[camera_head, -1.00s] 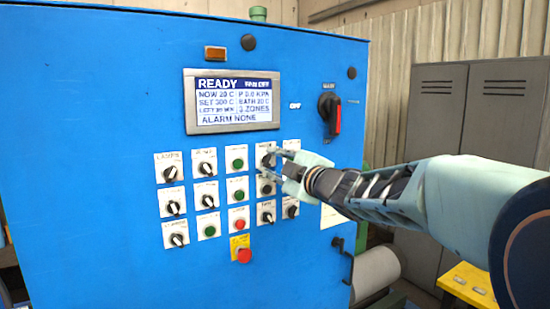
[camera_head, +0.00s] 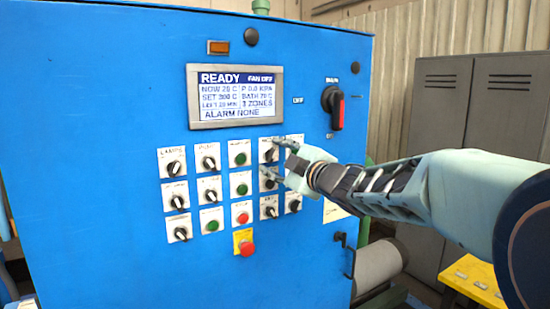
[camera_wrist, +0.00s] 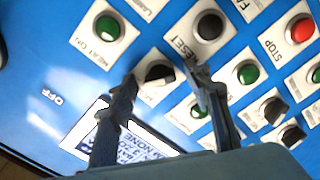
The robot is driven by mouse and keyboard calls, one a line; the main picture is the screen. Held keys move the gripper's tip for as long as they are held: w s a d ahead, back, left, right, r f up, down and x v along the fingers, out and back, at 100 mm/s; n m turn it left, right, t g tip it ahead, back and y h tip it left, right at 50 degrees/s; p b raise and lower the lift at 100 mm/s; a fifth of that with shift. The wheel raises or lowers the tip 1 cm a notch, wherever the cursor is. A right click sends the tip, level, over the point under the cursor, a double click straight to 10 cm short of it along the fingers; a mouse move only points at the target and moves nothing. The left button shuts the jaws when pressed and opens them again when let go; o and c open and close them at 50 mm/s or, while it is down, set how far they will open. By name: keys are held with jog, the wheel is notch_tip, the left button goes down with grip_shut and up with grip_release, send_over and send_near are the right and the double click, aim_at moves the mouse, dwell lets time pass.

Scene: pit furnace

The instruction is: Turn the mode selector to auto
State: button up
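The mode selector (camera_head: 270,156) is a black knob on a white plate in the top row of the blue panel, fourth from the left. Its label is only partly readable in the head view. It also shows in the wrist view (camera_wrist: 158,73), where its label is mostly hidden. My gripper (camera_head: 276,157) is at this knob, with its fingers apart. In the wrist view my gripper (camera_wrist: 162,78) has one fingertip on each side of the knob, with some gap. I cannot tell whether either finger touches it. The knob's exact setting is unclear.
A black RESET button (camera_wrist: 208,25) and a green HEAT ON button (camera_wrist: 107,28) sit close to the fingers. Other knobs and buttons surround them. A red button on yellow (camera_head: 246,248) is lower down. The display (camera_head: 236,124) reads READY. A red-black main switch (camera_head: 334,107) is upper right.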

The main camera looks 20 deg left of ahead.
jog(key=shift+d, duration=0.1)
jog(key=v, duration=0.7)
jog(key=shift+s, duration=0.2)
jog(key=shift+d, duration=0.1)
